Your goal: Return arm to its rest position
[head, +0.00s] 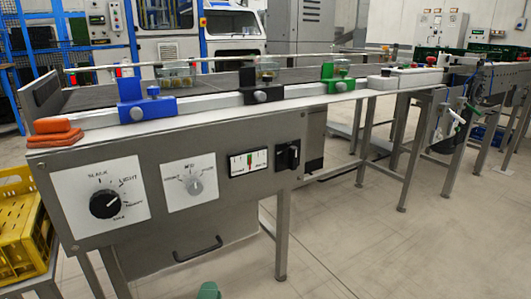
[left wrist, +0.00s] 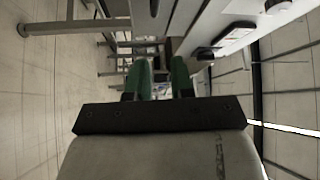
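My left gripper (head: 208,291) shows only as a green fingertip at the bottom edge of the head view, low in front of the conveyor's grey control panel. In the left wrist view its two green fingers (left wrist: 162,72) stand apart with nothing held between them. The rest of my left arm is hidden in the head view. My right gripper is in neither view.
The conveyor's control panel (head: 228,215) has knobs, a gauge and a handle. Blue (head: 147,108), black and green blocks line the rail. Orange pads (head: 53,131) lie at its left end. A yellow crate (head: 20,225) stands at left. Floor at lower right is clear.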

